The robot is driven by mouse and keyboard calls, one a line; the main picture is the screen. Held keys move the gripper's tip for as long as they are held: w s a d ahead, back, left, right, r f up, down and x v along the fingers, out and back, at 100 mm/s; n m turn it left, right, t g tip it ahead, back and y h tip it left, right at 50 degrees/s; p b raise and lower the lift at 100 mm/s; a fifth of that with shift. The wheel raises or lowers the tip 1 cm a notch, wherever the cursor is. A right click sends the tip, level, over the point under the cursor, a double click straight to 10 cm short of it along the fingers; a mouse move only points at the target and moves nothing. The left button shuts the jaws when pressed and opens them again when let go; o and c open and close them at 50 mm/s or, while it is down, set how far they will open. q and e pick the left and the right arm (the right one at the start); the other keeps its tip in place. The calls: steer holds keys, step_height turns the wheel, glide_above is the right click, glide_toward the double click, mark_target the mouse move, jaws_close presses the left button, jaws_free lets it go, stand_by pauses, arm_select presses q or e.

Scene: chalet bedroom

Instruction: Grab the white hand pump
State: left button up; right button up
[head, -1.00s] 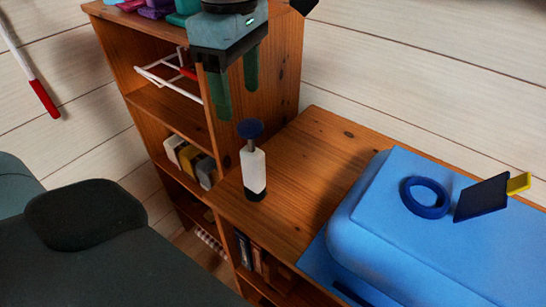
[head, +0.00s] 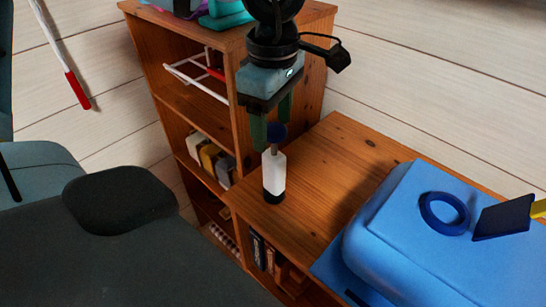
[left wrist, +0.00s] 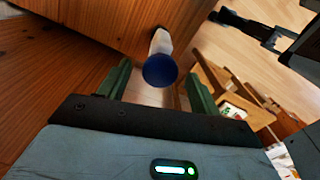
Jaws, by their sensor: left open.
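The white hand pump (head: 273,174) has a white body, a dark base and a round blue top. It stands upright on the lower wooden top, near its left front edge. My left gripper (head: 271,137) is open with green fingers pointing down, right above the pump. In the head view the fingers are level with the blue top. In the left wrist view the blue pump top (left wrist: 160,70) shows between the fingertips of my left gripper (left wrist: 159,72). I cannot tell if they touch it.
A taller wooden shelf (head: 240,105) stands close behind and left of the pump. A blue case (head: 400,235) with a blue ring (head: 445,213) on it lies to the right. A dark chair pad (head: 120,200) is at front left. Bare wood lies between pump and case.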

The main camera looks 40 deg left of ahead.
arm_select(q)
steer(key=shift+f, duration=0.95)
jaws_close()
